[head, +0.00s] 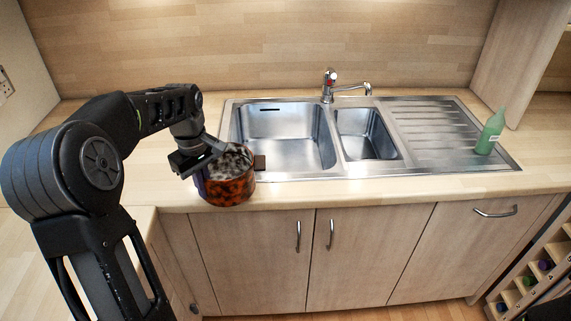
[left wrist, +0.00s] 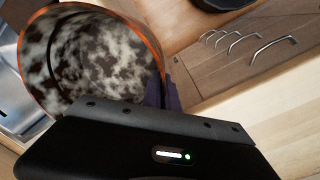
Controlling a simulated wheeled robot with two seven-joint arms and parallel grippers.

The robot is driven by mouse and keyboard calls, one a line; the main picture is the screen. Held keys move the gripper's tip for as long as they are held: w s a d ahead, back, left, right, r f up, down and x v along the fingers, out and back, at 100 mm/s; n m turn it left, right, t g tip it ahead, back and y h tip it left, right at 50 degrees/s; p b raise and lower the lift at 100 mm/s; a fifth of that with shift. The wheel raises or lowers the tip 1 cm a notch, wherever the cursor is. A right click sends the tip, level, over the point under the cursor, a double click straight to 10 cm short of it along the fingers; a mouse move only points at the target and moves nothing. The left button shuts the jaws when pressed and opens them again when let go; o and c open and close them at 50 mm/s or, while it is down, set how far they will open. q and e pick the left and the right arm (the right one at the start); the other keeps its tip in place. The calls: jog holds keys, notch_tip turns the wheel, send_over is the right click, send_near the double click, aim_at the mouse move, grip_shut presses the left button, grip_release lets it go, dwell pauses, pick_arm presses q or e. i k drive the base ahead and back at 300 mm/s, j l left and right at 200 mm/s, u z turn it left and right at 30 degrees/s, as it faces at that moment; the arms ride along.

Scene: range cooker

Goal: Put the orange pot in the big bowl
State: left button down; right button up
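The orange pot (head: 228,190), mottled orange and dark outside and speckled black and white inside, is upright at the counter's front edge, left of the sink. I cannot tell whether it touches the counter. A small brown handle sticks out on its right. The big bowl (head: 290,140) is the large left sink basin, behind and right of the pot; it looks empty. My left gripper (head: 201,178) is at the pot's left side; its fingers look closed on that side, partly hidden. The pot (left wrist: 90,55) fills the upper left of the left wrist view, its rim beside the fingers (left wrist: 165,90). My right gripper is out of view.
The tap (head: 330,88) stands behind the sink, its spout pointing right. A smaller basin (head: 366,134) and a ridged drainer (head: 435,125) lie to the right. A green bottle (head: 490,132) stands at the drainer's right end.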

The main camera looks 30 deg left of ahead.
aim_at(290, 159)
jog(key=i, duration=1.3)
